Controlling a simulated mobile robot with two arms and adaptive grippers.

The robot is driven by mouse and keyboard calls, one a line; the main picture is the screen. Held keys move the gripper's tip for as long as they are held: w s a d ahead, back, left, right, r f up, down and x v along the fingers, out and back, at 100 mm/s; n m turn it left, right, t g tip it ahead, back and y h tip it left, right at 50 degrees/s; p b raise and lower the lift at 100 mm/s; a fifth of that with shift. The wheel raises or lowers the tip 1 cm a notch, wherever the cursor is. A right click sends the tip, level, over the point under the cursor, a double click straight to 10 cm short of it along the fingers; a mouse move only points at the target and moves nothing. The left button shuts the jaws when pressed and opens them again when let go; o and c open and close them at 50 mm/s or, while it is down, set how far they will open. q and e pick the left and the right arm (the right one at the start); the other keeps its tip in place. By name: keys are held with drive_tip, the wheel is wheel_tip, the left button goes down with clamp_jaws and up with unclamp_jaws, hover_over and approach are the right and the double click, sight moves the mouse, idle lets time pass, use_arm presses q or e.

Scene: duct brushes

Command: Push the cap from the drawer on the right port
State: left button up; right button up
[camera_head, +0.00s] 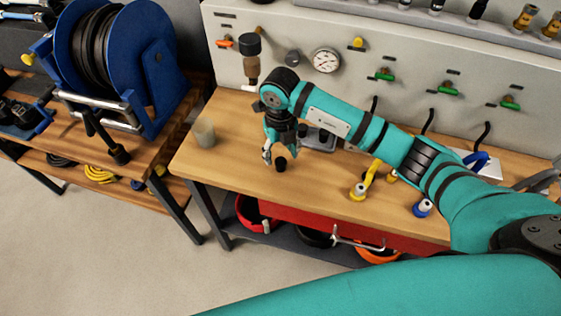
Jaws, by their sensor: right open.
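My right gripper (278,143) points down over the left part of the wooden bench, with its fingers apart. A small dark, round piece (281,164), possibly the cap, is at its fingertips near the bench top; I cannot tell whether it touches the fingers. A red drawer front (345,227) with a metal handle (358,243) is under the bench's front edge; its inside is not visible. Toward the bench's front right stand a yellow hose end (358,190) and a blue hose end (422,208). I cannot tell which part is the right port. My left gripper is out of view.
A grey panel with a gauge (326,60) and green valves (446,89) stands behind the bench. A translucent cup (204,133) is on the bench's left end. A blue hose reel (150,65) stands on another bench at left. The bench's front left is clear.

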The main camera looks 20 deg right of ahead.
sight(281, 161)
drive_tip(key=shift+f, duration=0.1)
drive_tip(key=shift+f+p, duration=0.3)
drive_tip(key=shift+p, duration=0.15)
wheel_tip(281, 161, down, 4)
drive_tip(key=shift+r+p, duration=0.2)
drive_tip(key=shift+p, duration=0.55)
drive_tip(key=shift+f, duration=0.45)
clamp_jaws()
drive_tip(key=shift+r, duration=0.15)
